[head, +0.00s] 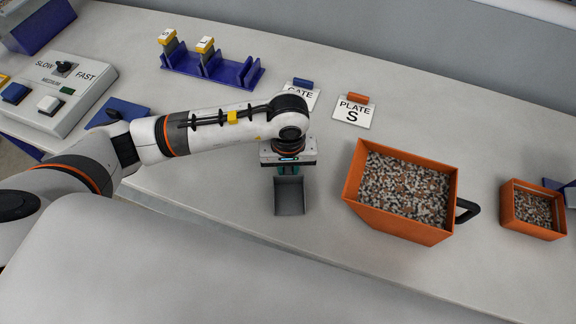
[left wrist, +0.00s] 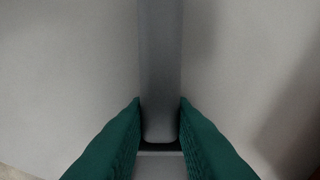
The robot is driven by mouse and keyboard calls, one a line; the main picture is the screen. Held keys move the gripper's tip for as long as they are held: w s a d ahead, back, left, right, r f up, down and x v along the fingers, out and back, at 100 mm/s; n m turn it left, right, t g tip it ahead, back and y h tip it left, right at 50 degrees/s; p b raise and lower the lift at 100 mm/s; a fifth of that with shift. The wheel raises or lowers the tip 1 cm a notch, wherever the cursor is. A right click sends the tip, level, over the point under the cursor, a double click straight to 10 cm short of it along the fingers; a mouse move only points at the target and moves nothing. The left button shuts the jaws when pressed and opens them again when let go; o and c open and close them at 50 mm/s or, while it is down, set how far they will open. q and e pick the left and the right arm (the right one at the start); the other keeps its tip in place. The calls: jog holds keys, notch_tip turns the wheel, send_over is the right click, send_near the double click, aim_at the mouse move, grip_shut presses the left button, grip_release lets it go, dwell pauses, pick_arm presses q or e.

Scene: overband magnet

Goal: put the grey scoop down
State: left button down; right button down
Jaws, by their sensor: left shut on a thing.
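The grey scoop (head: 289,197) is at the middle of the table in the head view, with its open tray facing up and toward the front edge. My left gripper (head: 289,170) is directly behind the tray, pointing down. In the left wrist view the green fingers of my left gripper (left wrist: 160,125) are shut on the scoop's grey handle (left wrist: 160,70), one on each side. The tray looks empty. Whether the scoop touches the table or hangs just above it, I cannot tell. My right gripper is not in view.
An orange bin (head: 355,205) full of mixed granules stands right of the scoop, with a smaller orange box (head: 512,222) beyond. Cards marked GATE (head: 304,97) and PLATE S (head: 354,116) lie behind. A blue rack (head: 235,75) and control box (head: 75,85) stand back left.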

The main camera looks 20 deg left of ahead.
aim_at(288, 170)
pick_arm(q)
jog(key=shift+f, duration=0.15)
jog(key=c, duration=1.3)
grip_release()
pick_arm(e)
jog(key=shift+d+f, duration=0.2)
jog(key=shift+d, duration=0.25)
pick_arm(q)
jog(key=shift+o, duration=0.2)
jog(key=shift+r, duration=0.4)
notch_tip(288, 170, up, 12)
jog(key=b, duration=0.2)
jog(key=shift+f, duration=0.2)
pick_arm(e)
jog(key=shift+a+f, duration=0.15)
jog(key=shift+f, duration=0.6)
pick_arm(q)
jog(key=shift+s, duration=0.1)
